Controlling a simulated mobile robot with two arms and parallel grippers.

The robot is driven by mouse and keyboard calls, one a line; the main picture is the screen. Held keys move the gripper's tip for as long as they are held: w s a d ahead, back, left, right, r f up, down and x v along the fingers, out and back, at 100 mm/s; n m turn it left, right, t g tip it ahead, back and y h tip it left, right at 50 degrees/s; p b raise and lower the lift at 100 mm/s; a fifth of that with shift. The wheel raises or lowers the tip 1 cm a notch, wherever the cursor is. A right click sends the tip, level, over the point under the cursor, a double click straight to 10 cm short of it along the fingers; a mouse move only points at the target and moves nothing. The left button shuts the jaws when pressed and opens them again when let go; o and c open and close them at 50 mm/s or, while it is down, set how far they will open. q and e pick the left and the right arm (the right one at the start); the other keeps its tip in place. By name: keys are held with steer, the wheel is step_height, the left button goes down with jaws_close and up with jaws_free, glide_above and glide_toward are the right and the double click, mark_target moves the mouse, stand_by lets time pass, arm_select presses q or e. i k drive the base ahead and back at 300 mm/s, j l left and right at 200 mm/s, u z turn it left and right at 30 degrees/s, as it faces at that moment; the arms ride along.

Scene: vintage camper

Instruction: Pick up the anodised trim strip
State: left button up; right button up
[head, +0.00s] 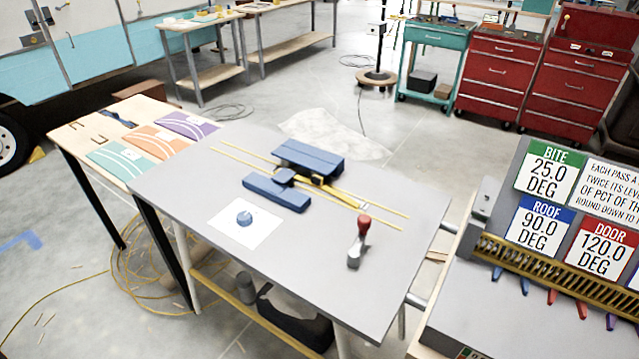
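Thin yellow-gold strips lie along the grey table (180,190). A shorter, wider yellow piece (340,197) comes out of the tool's right end. I cannot tell which of these is the anodised trim strip. A blue bar-shaped block (276,193) lies in front of the tool. A lever with a red knob (364,222) stands to the right. Neither of my grippers is in view.
A white sheet with a blue knob (244,218) is at the table's front left. A wooden table (70,133) with teal, orange and purple cards adjoins on the left. A grey console (470,300) with angle signs stands right.

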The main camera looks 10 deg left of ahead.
mark_target(317, 182)
steer(key=i+j+z, duration=0.15)
steer(key=j+z, duration=0.3)
steer(key=j, duration=0.15)
steer(key=j+z, duration=0.4)
steer(key=j, duration=0.15)
